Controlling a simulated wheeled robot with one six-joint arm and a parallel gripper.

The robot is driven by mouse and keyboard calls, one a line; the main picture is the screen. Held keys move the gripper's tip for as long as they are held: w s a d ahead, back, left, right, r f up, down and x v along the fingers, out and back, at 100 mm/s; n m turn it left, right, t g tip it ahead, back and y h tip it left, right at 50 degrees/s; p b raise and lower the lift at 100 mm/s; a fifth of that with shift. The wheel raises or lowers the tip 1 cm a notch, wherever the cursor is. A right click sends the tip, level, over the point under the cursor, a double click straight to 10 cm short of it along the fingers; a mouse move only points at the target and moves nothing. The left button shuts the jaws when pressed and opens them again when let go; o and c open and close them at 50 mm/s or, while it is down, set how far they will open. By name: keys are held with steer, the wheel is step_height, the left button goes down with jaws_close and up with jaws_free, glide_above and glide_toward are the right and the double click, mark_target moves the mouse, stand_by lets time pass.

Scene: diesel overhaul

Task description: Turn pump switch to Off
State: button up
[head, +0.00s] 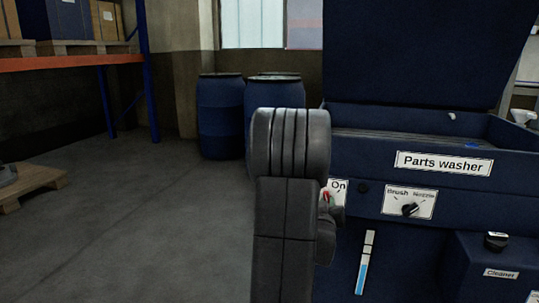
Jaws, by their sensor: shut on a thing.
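The pump switch plate (338,187) is on the front of the dark blue parts washer (455,215). Its "On" label shows, but my arm hides its left part, including any "Off" mark. A small red bit, likely part of the switch knob, shows at the arm's right edge. My gripper (326,208) is mostly hidden by my dark grey arm, at the switch plate. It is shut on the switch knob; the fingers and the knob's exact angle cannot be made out.
Right of the switch is a Brush/Nozzle selector (410,209) with a black knob. Below are a blue level gauge (365,262) and a Cleaner container (490,262). Blue barrels (221,115) stand behind. A pallet (28,184) lies far left; the floor between is clear.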

steer(key=n, duration=0.5)
steer(key=shift+a+f+n+b, duration=0.1)
steer(key=shift+n+b, duration=0.25)
steer(key=shift+n, duration=0.05)
steer(key=o, duration=1.5)
steer(key=b+v, duration=0.2)
steer(key=v, duration=0.5)
steer(key=shift+w, duration=0.15)
